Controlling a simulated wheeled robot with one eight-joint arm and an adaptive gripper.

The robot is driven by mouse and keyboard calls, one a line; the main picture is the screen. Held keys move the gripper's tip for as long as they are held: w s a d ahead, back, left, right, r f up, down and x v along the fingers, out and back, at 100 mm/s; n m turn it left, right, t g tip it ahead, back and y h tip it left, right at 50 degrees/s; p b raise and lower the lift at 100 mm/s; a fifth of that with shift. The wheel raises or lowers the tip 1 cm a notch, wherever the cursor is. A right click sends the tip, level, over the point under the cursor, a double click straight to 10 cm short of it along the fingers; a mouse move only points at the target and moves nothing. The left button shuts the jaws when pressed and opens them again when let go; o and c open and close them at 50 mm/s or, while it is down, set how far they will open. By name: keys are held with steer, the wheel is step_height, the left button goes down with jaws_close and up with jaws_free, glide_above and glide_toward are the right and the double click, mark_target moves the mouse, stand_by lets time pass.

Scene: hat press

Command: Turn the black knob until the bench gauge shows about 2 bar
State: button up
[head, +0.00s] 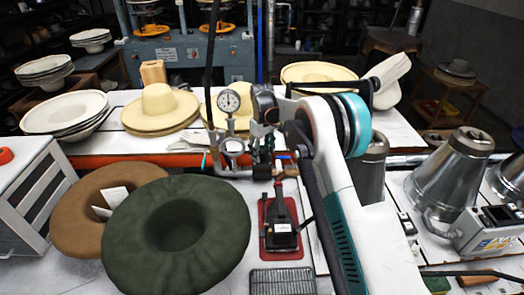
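The bench gauge (229,101) is a small round white dial above the red-orange pipe, left of my arm. Its needle is too small to read. A second round metal-rimmed fitting (233,146) sits just below it. My gripper (260,130) is dark and points down, close to the right of the gauge and its fittings. I cannot make out the black knob for certain; it blends with or is hidden by the dark gripper and fittings. Whether the fingers touch anything, and whether they are open, I cannot tell.
A green felt hat (130,235) and a brown one (85,225) lie front left. A black tool on a red pad (267,240) lies front centre. Straw hats (160,108) stand behind the pipe. Metal cones (455,170) stand at right. A dark hose (211,65) hangs left of the gauge.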

mark_target(262, 147)
steer(key=shift+r, duration=0.15)
step_height(262, 147, up, 12)
stand_by(0.7)
